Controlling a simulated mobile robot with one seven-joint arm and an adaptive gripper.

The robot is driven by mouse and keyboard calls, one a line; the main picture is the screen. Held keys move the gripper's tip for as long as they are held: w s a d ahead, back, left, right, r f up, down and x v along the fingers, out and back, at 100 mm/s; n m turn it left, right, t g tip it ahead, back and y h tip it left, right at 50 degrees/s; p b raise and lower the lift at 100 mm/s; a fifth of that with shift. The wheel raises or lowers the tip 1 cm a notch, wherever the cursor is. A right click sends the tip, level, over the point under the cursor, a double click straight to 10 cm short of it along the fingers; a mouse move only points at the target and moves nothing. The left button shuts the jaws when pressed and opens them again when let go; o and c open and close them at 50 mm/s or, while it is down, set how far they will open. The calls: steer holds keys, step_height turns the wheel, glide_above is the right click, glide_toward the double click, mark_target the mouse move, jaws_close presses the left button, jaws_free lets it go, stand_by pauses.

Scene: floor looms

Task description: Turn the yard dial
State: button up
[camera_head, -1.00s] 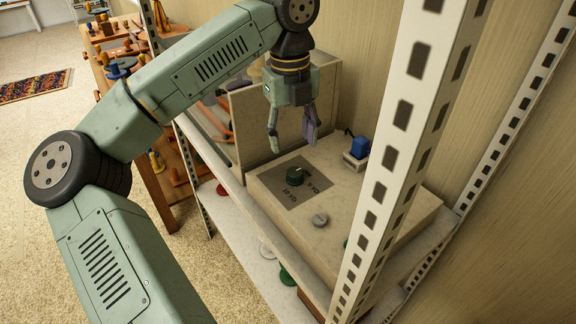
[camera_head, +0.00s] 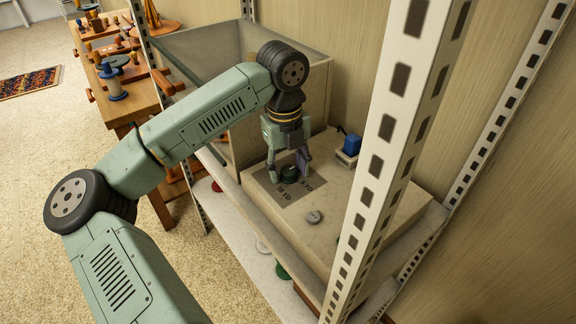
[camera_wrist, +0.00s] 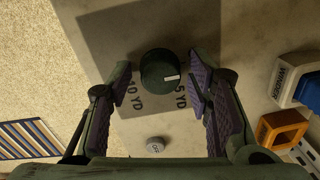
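The yard dial (camera_head: 289,174) is a dark green round knob on a grey panel (camera_head: 297,199) on top of a beige box (camera_head: 325,232). It also shows in the wrist view (camera_wrist: 158,68), with a white mark near its lower right, toward a "5 YD" label. A "10 YD" label sits at its lower left. My gripper (camera_head: 289,168) is open, pointing down over the dial. In the wrist view my gripper (camera_wrist: 161,79) has one finger on each side of the dial, with gaps showing. Part of the right label may be hidden by a finger.
A grey round button (camera_head: 314,217) is on the box in front of the panel. A blue block in a white holder (camera_head: 347,157), labelled "WINDER", is at the back right. A perforated shelf post (camera_head: 390,150) stands at right. An open bin (camera_head: 222,62) is behind.

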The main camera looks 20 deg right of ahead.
steer(key=c, duration=1)
steer(key=shift+o, duration=0.2)
steer(key=shift+b, duration=0.35)
steer(key=shift+f+m+b, duration=0.15)
steer(key=shift+m+b, duration=0.8)
steer(key=shift+m, duration=0.05)
steer(key=m+b, duration=0.2)
steer(key=m, duration=0.1)
steer(key=shift+m+b, duration=0.3)
steer(key=shift+b, duration=0.05)
steer(key=m+b, duration=0.1)
steer(key=m, duration=0.3)
steer(key=shift+b, duration=0.35)
steer(key=shift+d+m+g+b, duration=0.1)
steer(key=shift+m+g+b, duration=0.2)
steer(key=shift+m, duration=1.6)
steer(key=shift+r+m, duration=0.2)
steer(key=shift+m, duration=0.1)
